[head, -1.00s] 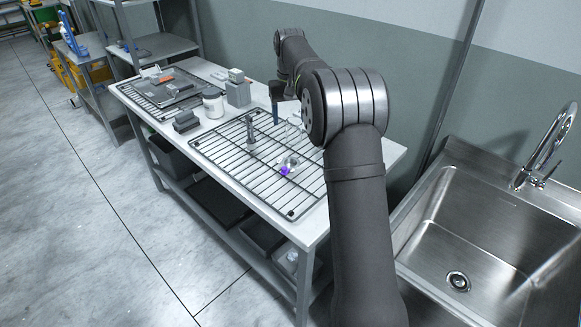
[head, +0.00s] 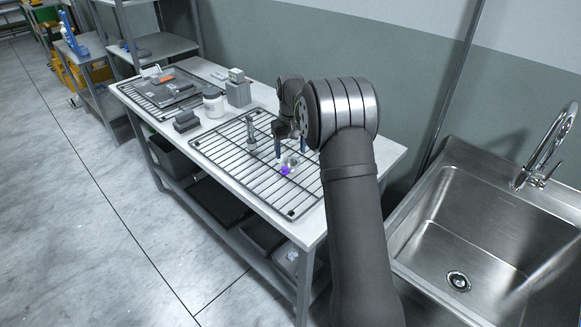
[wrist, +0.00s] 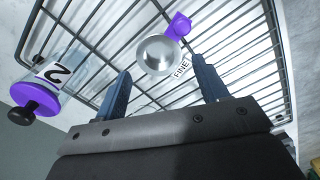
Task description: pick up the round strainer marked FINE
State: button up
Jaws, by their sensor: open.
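The round strainer (wrist: 160,55) is a small silvery bowl on the wire rack, with a white tag reading FINE and a purple part (wrist: 179,25) on its far side in the wrist view. In the head view the strainer (head: 292,161) shows small, its purple part at the front. My gripper (wrist: 160,66) is open and empty, pointing at the strainer, with one blue finger towards each side of its near edge. In the head view my gripper (head: 291,152) is just behind and over the strainer; the exact gap cannot be told.
A clear container marked 2 with a purple cap and black knob (wrist: 35,102) is left of my fingers. A grey upright cylinder (head: 251,132) stands on the rack (head: 232,150). A white jar (head: 213,103) and grey boxes stand further left. A sink (head: 500,240) is at right.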

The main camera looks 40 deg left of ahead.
aim_at(292, 163)
notch_tip(292, 163, down, 5)
jog(key=shift+w+d+f, duration=0.1)
jog(key=c, duration=0.7)
jog(key=shift+c, duration=0.2)
